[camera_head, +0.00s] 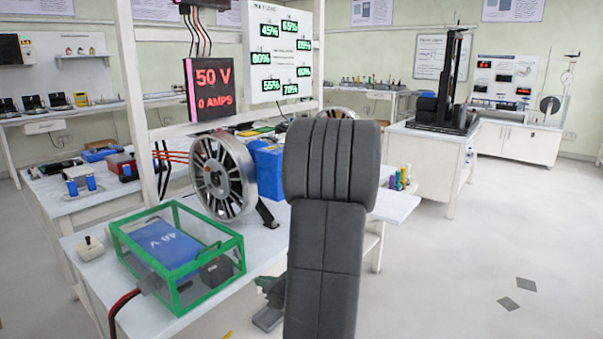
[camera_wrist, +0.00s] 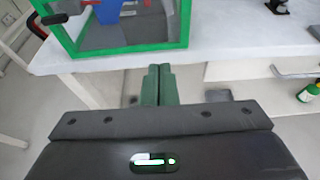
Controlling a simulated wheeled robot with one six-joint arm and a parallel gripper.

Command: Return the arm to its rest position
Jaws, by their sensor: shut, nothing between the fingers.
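My arm (camera_head: 327,230) rises dark grey in the middle of the head view and hides part of the bench behind it. My gripper (camera_wrist: 157,72) shows in the wrist view as two green fingers pressed together with nothing between them. The fingers are in front of the white bench edge, below a green-framed clear box.
The green-framed box (camera_head: 127,240) with a blue 48 V battery (camera_head: 175,246) stands on the white bench (camera_head: 85,268). A spoked wheel (camera_head: 222,176) stands behind it. A small joystick box (camera_head: 90,247) lies left. Open floor (camera_head: 460,275) extends to the right.

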